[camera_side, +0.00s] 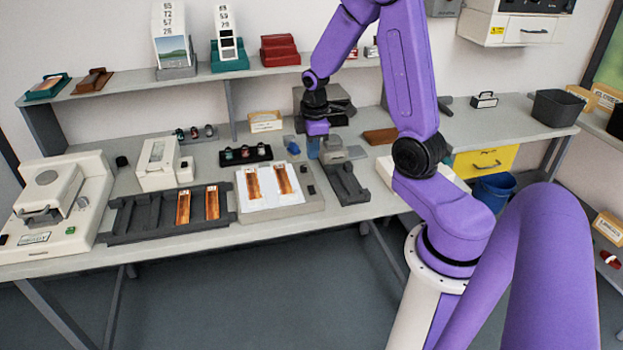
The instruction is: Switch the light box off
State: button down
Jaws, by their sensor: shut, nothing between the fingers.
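The light box (309,205) is a low pale box at the middle of the bench. Its white panel bears two orange-brown film strips (284,181). The panel looks bright white, but I cannot tell for sure whether it is lit. A small dark part (311,190) on the box's right side may be its switch; its position is too small to read. My gripper (313,152) is shut and empty, pointing down behind the right rear corner of the light box. I cannot tell whether its tips touch anything.
A dark tray (148,213) with more film strips lies left of the light box. A dark rail-like device (346,184) stands close on its right. A black holder with small bottles (245,155) sits behind it. A cream machine (50,210) fills the bench's left end. A shelf (130,86) runs above.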

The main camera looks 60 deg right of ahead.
aim_at(312, 191)
jog(key=f, duration=0.7)
jog(key=w+d+f, duration=0.1)
jog(key=f, duration=0.2)
jog(key=shift+f, duration=0.4)
jog(key=shift+f, duration=0.35)
jog(key=shift+s+a, duration=0.6)
jog(key=shift+a, duration=0.1)
jog(key=shift+r, duration=0.15)
jog(key=shift+w+d+r, duration=0.1)
jog(key=shift+w+r, duration=0.05)
jog(key=shift+r, duration=0.85)
notch_tip(312, 191, up, 12)
jog(key=shift+s+a, duration=0.4)
